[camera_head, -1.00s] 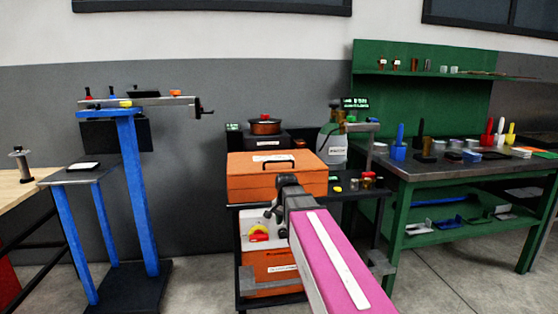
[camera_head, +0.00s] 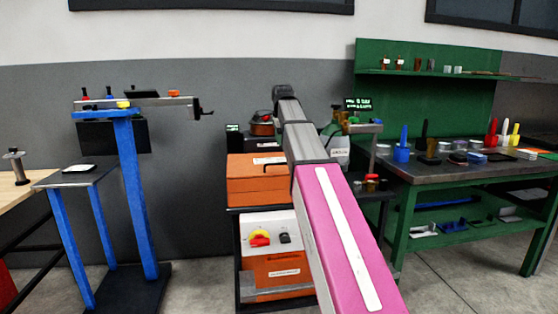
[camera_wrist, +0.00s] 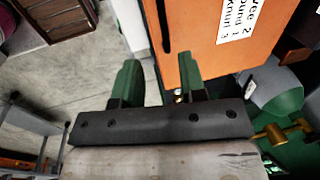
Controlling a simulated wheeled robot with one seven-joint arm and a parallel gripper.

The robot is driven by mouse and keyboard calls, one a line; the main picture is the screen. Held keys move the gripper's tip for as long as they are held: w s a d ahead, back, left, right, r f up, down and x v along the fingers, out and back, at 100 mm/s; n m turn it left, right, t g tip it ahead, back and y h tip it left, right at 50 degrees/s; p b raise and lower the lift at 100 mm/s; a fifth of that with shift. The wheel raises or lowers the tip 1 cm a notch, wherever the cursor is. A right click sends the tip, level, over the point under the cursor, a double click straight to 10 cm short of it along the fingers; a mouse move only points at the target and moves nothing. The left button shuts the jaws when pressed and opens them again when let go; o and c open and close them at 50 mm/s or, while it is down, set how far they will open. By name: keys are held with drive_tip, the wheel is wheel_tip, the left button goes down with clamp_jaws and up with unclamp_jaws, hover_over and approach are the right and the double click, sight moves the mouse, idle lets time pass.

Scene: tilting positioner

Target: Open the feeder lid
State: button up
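The feeder is an orange box (camera_head: 252,190) on a dark stand, and its orange lid (camera_head: 250,163) looks shut. My arm crosses in front of the lid's right part in the head view. In the wrist view the orange lid (camera_wrist: 212,38) fills the upper middle, with a white label on it. A thin black bar, probably the lid's handle (camera_wrist: 163,25), runs near its left edge. My gripper (camera_wrist: 158,75) has two green fingers apart with nothing between them. The fingertips point toward the lid and bar, and I cannot tell whether they touch. The gripper is hidden in the head view.
A blue stand (camera_head: 135,190) is at left and a green workbench (camera_head: 470,165) at right. Floor is clear between the blue stand and the feeder.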

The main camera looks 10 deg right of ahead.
drive_tip(key=f, duration=0.3)
drive_tip(key=w+f, duration=0.1)
drive_tip(key=f, duration=0.2)
drive_tip(key=w+f, duration=0.1)
drive_tip(key=f, duration=0.3)
drive_tip(key=shift+w, duration=0.2)
clamp_jaws()
